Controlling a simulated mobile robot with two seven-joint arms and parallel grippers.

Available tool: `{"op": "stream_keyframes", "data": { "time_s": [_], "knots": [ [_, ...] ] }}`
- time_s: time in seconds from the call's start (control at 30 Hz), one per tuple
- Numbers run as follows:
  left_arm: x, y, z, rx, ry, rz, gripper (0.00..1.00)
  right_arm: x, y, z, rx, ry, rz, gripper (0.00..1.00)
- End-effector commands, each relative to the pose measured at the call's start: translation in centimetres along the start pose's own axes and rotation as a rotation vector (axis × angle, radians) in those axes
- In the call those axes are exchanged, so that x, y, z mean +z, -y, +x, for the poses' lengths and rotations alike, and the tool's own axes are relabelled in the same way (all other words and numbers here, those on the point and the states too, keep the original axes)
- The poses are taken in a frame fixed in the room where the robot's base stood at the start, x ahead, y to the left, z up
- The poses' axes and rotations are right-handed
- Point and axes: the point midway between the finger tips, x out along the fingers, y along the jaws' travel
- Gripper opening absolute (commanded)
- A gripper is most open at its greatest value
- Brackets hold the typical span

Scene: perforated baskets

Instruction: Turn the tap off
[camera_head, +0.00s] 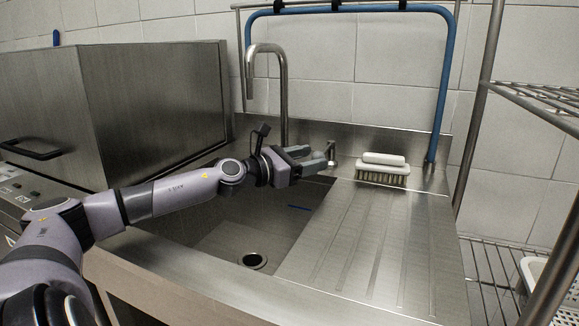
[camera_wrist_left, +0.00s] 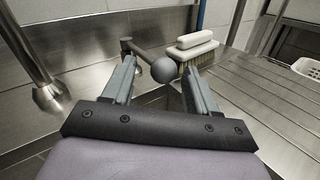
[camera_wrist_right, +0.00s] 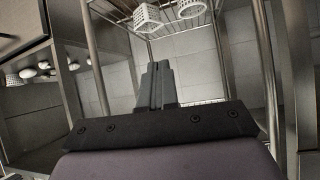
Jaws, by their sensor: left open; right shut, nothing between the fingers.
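The tap's tall curved spout (camera_head: 283,95) rises at the back of the sink. Its small lever (camera_head: 331,150) stands to the right on the back ledge. In the left wrist view the lever is a dark rod ending in a grey ball (camera_wrist_left: 164,70). My left gripper (camera_head: 326,160) is at the lever, open. In the left wrist view the ball shows between the two fingertips (camera_wrist_left: 157,67); I cannot tell whether either finger touches it. My right gripper (camera_wrist_right: 157,68) is shut and empty, away from the sink, and out of the head view. No water stream is visible.
A white brush (camera_head: 383,170) lies on the back ledge just right of the lever. A ribbed drainboard (camera_head: 370,240) is right of the sink basin (camera_head: 225,240). A blue hose (camera_head: 443,90) arches behind. A steel machine (camera_head: 150,105) stands left and a wire rack (camera_head: 535,100) right.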

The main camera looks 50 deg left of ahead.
Motion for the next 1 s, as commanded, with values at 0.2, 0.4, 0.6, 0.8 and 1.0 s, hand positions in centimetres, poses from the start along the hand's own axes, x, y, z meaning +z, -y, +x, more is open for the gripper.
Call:
{"op": "stream_keyframes", "data": {
  "time_s": [0.2, 0.4, 0.6, 0.8, 1.0],
  "knots": [
    [-0.3, 0.1, -0.9, 0.000, -0.003, 0.002, 0.58, -0.5, 0.7, 0.2, -0.015, -0.023, -0.010, 0.00],
    [-0.2, 0.4, -1.4, -0.007, -0.003, 0.004, 0.58, -0.9, 1.2, 0.6, -0.027, -0.039, -0.021, 0.00],
    [0.0, 0.5, -1.9, -0.012, -0.002, -0.001, 0.58, -2.1, 1.6, 0.1, -0.035, -0.055, -0.021, 0.00],
    [0.1, 0.6, -2.7, -0.012, -0.001, -0.002, 0.58, -1.7, 1.1, 0.1, -0.025, -0.042, -0.016, 0.00],
    [0.1, 0.4, -3.7, -0.009, -0.002, 0.002, 0.58, -1.1, 0.4, 0.1, -0.010, -0.025, -0.013, 0.00]
  ]
}}
